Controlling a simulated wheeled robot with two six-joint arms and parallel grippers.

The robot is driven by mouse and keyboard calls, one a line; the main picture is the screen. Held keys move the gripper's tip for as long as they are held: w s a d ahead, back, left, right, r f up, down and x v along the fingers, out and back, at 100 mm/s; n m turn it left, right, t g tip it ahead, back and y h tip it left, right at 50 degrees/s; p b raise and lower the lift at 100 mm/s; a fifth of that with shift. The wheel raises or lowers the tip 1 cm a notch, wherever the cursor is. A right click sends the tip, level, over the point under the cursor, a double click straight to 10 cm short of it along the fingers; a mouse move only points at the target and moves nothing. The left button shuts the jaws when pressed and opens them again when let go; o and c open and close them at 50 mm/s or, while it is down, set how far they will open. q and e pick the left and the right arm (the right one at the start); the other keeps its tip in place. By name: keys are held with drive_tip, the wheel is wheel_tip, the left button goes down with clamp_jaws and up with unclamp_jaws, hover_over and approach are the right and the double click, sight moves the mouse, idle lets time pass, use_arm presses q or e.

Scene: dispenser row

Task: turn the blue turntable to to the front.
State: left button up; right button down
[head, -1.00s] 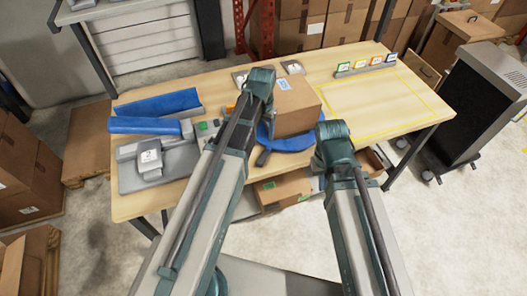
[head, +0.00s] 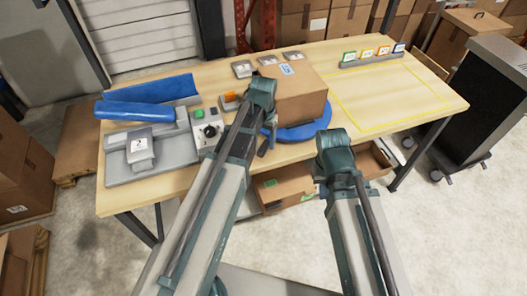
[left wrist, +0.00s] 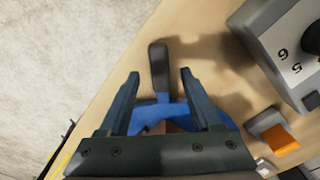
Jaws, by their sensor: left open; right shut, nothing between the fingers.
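The blue turntable (head: 305,134) lies on the wooden table under a cardboard box (head: 295,98). Its dark handle (head: 264,147) sticks out at the turntable's front left. In the left wrist view the handle (left wrist: 158,66) points away from the blue disc (left wrist: 152,114), and the box is mostly hidden. My left gripper (left wrist: 159,78) is open above the turntable, with the handle showing between and beyond its fingertips; I cannot tell if they touch it.
A grey panel with a dial (head: 208,131) and an orange-topped block (head: 231,100) stand left of the turntable. Blue trough pieces (head: 150,108) lie further left. A yellow-outlined area (head: 395,95) is clear on the right.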

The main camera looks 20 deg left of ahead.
use_arm(q)
wheel_tip(320, 180, down, 2)
drive_tip(key=shift+f+b, duration=0.25)
drive_tip(key=shift+b, duration=0.5)
use_arm(e)
wheel_tip(320, 180, down, 2)
drive_tip(key=shift+f, duration=0.25)
use_arm(q)
clamp_jaws()
idle(0.5)
